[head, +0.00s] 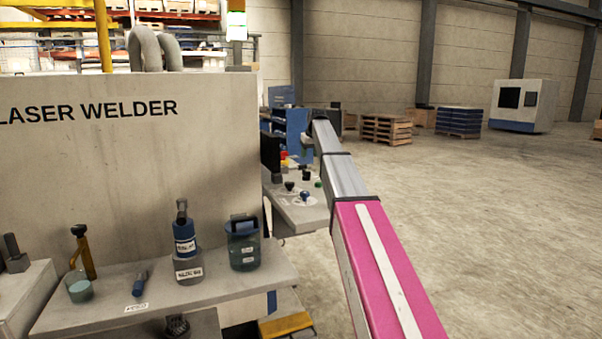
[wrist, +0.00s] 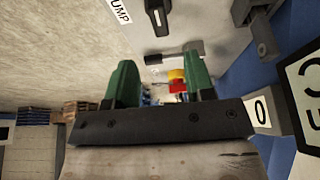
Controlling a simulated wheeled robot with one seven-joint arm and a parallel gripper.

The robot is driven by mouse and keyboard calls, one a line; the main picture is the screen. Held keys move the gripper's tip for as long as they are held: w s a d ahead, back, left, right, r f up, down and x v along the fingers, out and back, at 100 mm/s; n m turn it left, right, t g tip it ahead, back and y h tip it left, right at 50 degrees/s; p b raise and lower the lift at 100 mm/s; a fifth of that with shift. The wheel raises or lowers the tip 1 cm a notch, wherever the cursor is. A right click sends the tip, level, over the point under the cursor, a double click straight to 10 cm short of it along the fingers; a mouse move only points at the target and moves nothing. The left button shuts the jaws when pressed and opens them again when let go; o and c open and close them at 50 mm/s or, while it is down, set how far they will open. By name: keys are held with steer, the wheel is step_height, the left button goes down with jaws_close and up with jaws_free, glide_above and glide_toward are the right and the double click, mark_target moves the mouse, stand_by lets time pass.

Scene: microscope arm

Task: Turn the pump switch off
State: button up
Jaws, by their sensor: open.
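A dark rotary knob (wrist: 158,14) with a pale marking sits on a light grey panel at the top of the wrist view, beside a white label (wrist: 120,10) whose visible letters read "UMP". Its top is cut off by the picture edge, and I cannot tell its setting. My gripper (wrist: 160,75) has two green fingers spread apart with nothing between them. In the wrist view, the knob appears above the gap between the fingers, apart from them. In the head view my arm reaches toward the blue equipment, and the gripper cannot be made out.
A black handle-like part (wrist: 175,58) and a red and yellow part (wrist: 177,82) show near the fingers. A "0" block (wrist: 262,108) is at right. The head view shows the laser welder (head: 110,170), a shelf (head: 215,289) with bottles, and open floor at right.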

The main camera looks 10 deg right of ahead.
mark_target(307, 170)
steer(key=x, duration=1)
steer(key=shift+w, duration=0.1)
jaws_close()
